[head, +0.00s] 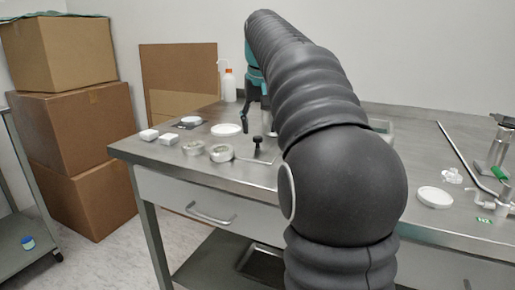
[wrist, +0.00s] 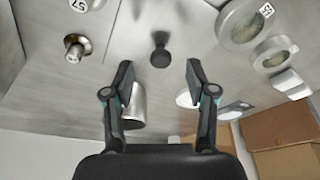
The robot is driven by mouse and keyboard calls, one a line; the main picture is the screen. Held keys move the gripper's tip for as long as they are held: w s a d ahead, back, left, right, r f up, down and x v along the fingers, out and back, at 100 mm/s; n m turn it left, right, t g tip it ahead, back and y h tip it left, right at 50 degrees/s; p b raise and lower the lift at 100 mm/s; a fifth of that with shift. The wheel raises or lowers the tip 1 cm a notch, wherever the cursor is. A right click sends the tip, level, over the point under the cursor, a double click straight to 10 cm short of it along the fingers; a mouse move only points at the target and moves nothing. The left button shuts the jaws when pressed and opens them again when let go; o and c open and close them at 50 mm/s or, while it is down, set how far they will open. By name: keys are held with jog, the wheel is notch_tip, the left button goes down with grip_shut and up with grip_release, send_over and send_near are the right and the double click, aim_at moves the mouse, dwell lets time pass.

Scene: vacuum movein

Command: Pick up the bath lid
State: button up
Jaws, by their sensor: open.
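A black knob (wrist: 160,50) stands up from a flat metal surface in the wrist view, and I take it as the handle of the bath lid (wrist: 150,20). In the head view the knob (head: 257,142) stands near the front of the bench, left of my arm. The lid's plate is hard to tell from the steel bench. My gripper (wrist: 159,76) is open and empty, with the knob beyond and between its fingertips, apart from them. In the head view my gripper (head: 255,110) is partly hidden by my arm.
A metal cylinder (wrist: 135,105) stands close beside one finger. Another dish (head: 434,197) and a clamp stand (head: 498,150) are at right. Cardboard boxes (head: 75,120) stand left.

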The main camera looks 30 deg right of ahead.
aim_at(258, 137)
jog(key=x, duration=0.2)
jog(key=w+x, duration=0.1)
jog(key=x, duration=0.2)
jog(key=shift+d, duration=0.1)
jog(key=shift+s, duration=0.1)
jog(key=shift+r, duration=0.1)
grip_shut()
